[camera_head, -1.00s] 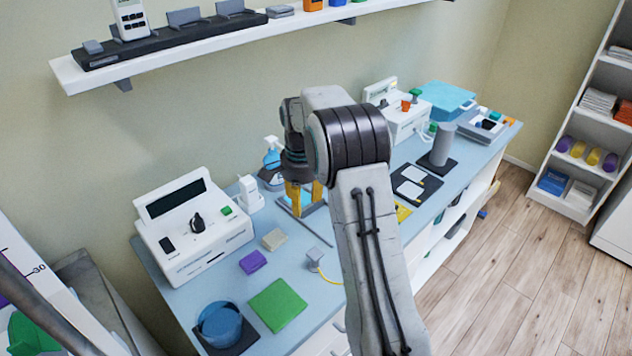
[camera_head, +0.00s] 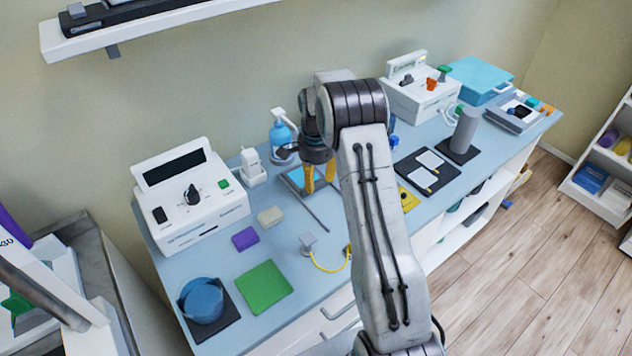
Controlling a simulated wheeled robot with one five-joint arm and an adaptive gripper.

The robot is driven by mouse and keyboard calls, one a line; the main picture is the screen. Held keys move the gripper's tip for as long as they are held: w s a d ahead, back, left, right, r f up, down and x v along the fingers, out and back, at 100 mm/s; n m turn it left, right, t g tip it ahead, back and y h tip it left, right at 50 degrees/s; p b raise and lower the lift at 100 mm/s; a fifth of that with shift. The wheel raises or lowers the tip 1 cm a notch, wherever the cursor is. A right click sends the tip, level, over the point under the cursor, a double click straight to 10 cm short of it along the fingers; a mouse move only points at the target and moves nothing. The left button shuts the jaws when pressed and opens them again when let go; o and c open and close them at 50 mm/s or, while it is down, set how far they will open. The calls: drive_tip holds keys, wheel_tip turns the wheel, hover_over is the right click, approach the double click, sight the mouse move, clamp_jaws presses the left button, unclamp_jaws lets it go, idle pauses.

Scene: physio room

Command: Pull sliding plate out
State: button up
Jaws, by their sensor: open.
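My gripper (camera_head: 319,186) points down over the back middle of the blue-grey counter, its yellow fingers open. A dark-framed plate (camera_head: 294,180) with a light-blue face lies flat at the fingers, with a thin grey bar (camera_head: 315,214) along its front side. This looks like the sliding plate, but I cannot be sure. The fingers and my arm hide its right part. I cannot tell whether the fingers touch it.
A blue spray bottle (camera_head: 281,136) stands behind the plate. A black board (camera_head: 427,171) and grey cylinder (camera_head: 465,130) stand right.

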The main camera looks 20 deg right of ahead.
drive_tip(key=shift+f, duration=1.05)
clamp_jaws()
